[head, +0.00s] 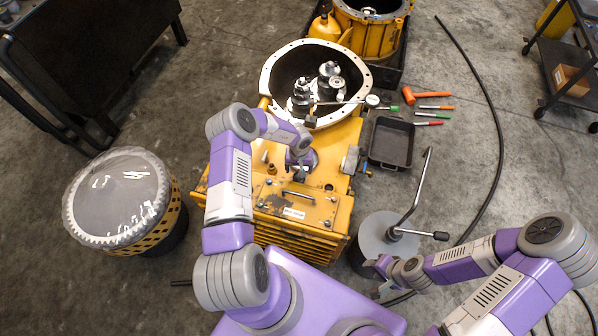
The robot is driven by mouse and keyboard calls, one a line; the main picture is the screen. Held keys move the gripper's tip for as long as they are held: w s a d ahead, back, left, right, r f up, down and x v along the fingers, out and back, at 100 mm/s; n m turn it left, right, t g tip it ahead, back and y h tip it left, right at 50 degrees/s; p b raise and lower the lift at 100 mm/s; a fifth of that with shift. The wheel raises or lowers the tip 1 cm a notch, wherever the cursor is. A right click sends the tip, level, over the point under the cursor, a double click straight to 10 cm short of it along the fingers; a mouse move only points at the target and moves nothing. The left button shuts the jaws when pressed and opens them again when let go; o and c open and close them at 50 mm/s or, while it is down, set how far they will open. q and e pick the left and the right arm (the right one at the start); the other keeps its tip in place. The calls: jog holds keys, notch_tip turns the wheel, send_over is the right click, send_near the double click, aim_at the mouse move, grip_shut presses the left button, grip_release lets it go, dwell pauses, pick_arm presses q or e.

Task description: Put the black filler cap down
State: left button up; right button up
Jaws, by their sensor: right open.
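I cannot make out the black filler cap for certain. My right gripper (373,268) is at the front edge of a round grey-topped drum (378,236); it is open, small and dark in the head view, and I see nothing held in it. My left gripper (301,160) points down over the yellow transmission housing (335,190); its fingers are too hidden to tell their state. The housing has a top plate with a handle and a white label.
A crank-shaped tool (413,200) stands on the drum. A black tray (391,143), an orange hammer (412,96) and several coloured-handled tools lie on the floor. A black hose (487,90) curves at right. A plastic-covered drum (117,197) stands left.

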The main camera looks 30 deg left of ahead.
pick_arm(q)
notch_tip(320, 180, up, 6)
jog(key=shift+f+p, duration=0.2)
jog(key=shift+p, duration=0.55)
jog(key=shift+r, duration=0.1)
